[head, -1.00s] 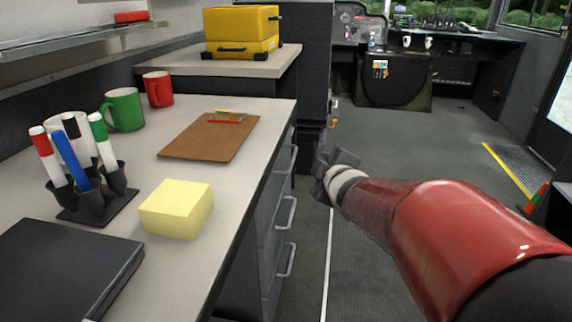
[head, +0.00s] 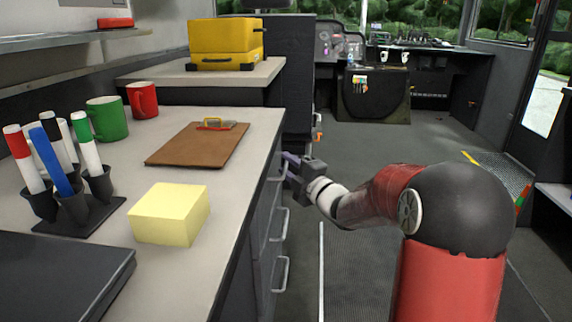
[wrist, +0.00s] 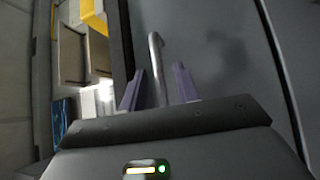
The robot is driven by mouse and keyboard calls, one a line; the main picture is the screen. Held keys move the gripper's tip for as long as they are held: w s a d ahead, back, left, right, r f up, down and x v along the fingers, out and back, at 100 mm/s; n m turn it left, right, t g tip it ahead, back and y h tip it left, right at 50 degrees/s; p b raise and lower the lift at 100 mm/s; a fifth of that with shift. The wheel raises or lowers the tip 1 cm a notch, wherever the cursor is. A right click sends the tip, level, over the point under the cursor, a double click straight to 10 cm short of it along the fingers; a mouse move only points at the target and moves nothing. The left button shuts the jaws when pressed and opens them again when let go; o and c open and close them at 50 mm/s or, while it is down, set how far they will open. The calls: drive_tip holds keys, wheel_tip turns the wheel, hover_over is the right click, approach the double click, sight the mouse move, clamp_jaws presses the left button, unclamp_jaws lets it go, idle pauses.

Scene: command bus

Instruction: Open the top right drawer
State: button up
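The desk's drawer front (head: 275,195) faces the aisle, with metal handles stacked down it. The top handle shows at my gripper (head: 289,166) in the head view, partly hidden by it. Lower handles (head: 280,226) hang below. The drawers look closed. In the wrist view, the handle bar (wrist: 154,60) runs up between the two purple fingers of my gripper (wrist: 158,88), which are apart with gaps on both sides. The grey drawer face (wrist: 215,45) lies beyond. I cannot tell whether a finger touches the handle.
The desktop (head: 235,145) holds a clipboard (head: 195,147), yellow notes (head: 171,214), a green mug (head: 108,118), a red mug (head: 143,100), a marker holder (head: 82,212) and a dark folder (head: 60,277). Aisle floor (head: 365,160) is clear to the right.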

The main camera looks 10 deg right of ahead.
drive_tip(key=shift+w+a+r, duration=0.1)
drive_tip(key=shift+w+a, duration=0.2)
drive_tip(key=shift+w, duration=0.3)
clamp_jaws()
drive_tip(key=s+d+b, duration=0.1)
drive_tip(key=s+d, duration=0.2)
drive_tip(key=d, duration=0.7)
drive_tip(key=s+d+b, duration=0.1)
drive_tip(key=s+d, duration=0.2)
drive_tip(key=d, duration=0.7)
drive_tip(key=s+d+b, duration=0.2)
drive_tip(key=s+d, duration=0.2)
drive_tip(key=d, duration=0.6)
drive_tip(key=shift+d, duration=0.15)
unclamp_jaws()
